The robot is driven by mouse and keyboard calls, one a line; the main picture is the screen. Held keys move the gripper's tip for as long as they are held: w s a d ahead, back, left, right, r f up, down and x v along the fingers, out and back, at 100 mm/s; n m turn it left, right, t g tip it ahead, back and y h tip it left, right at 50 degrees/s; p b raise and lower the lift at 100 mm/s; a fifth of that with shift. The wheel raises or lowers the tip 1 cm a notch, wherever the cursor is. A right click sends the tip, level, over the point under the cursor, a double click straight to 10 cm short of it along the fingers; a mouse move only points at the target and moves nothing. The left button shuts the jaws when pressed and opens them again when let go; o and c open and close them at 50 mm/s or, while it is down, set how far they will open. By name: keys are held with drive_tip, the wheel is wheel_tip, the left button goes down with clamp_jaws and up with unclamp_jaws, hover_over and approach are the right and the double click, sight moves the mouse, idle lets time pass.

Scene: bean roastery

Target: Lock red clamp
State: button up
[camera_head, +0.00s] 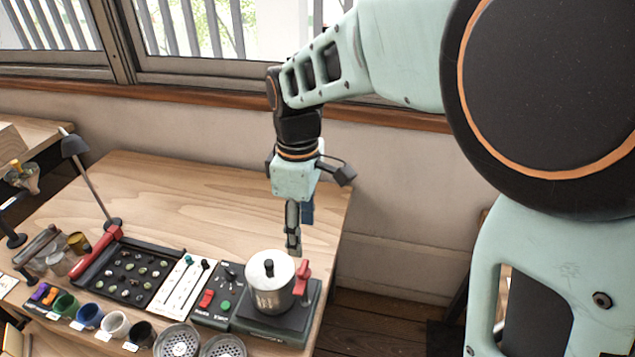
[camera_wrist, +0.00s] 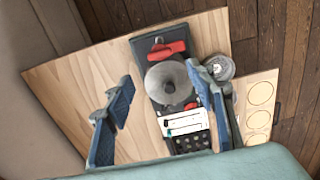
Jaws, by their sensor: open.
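A red clamp (camera_head: 302,279) stands at the right side of a steel lidded pot (camera_head: 268,291), on a dark base (camera_head: 252,325) near the table's right front. In the wrist view the clamp (camera_wrist: 167,50) lies just above the round pot (camera_wrist: 168,82). I cannot tell whether the clamp is locked. My gripper (camera_head: 294,248) points down above the table, behind the pot and apart from it. In the wrist view my gripper (camera_wrist: 160,82) is open, its blue-padded fingers wide apart with nothing held between them.
A switch panel (camera_head: 229,283) with red and green buttons adjoins the base. Left of it are a white slider panel (camera_head: 184,282), a bean tray (camera_head: 114,286) with a red bar, a lamp (camera_head: 88,176) and several cups. The table's back is clear.

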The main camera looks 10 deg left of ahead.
sight(303, 266)
wheel_tip(303, 266, down, 11)
drive_tip(key=shift+r, duration=0.15)
idle(0.4)
drive_tip(key=c, duration=1.2)
drive_tip(key=shift+o, duration=0.2)
